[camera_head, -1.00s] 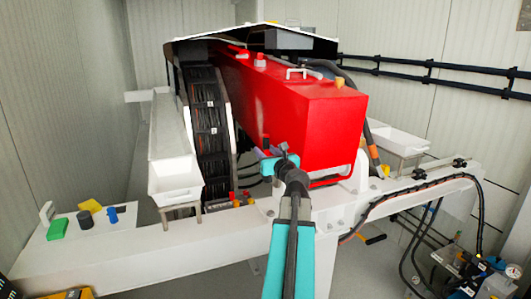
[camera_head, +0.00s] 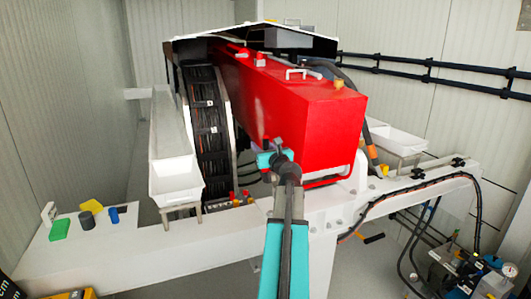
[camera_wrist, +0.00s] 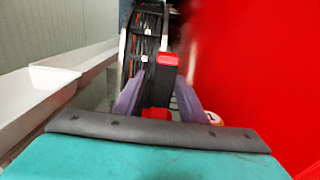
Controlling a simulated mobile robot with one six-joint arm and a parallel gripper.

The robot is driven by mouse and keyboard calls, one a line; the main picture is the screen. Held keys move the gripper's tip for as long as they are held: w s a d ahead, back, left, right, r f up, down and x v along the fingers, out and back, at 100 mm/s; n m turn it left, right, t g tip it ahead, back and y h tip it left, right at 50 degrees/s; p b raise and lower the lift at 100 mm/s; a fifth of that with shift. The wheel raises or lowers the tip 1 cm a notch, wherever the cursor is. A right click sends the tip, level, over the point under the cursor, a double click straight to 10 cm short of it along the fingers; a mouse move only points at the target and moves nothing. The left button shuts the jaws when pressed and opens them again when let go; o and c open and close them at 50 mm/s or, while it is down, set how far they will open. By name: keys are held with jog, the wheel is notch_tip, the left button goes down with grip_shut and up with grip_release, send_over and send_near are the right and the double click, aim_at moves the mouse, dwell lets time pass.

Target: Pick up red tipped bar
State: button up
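The red tipped bar (camera_wrist: 160,85) shows in the wrist view as a dark upright bar with a red top and red at its lower end. The fingers of my gripper (camera_wrist: 161,76) stand on either side of it, close to its sides. I cannot tell whether they touch it or leave a small gap. In the head view my gripper (camera_head: 265,160) is at the left front corner of the red pump housing.
The red housing (camera_head: 320,125) stands close on the right. A black cable chain (camera_head: 209,125) and a white tray (camera_head: 175,181) are to the left. A white beam (camera_head: 215,245) crosses below, with a green block (camera_head: 59,229) and other small blocks at its left end.

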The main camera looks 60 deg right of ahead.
jog(key=shift+c, duration=0.3)
grip_shut()
jog(key=shift+r, duration=0.1)
dwell(0.4)
notch_tip(320, 180, up, 10)
jog(key=b, duration=0.1)
dwell(0.7)
dwell(0.5)
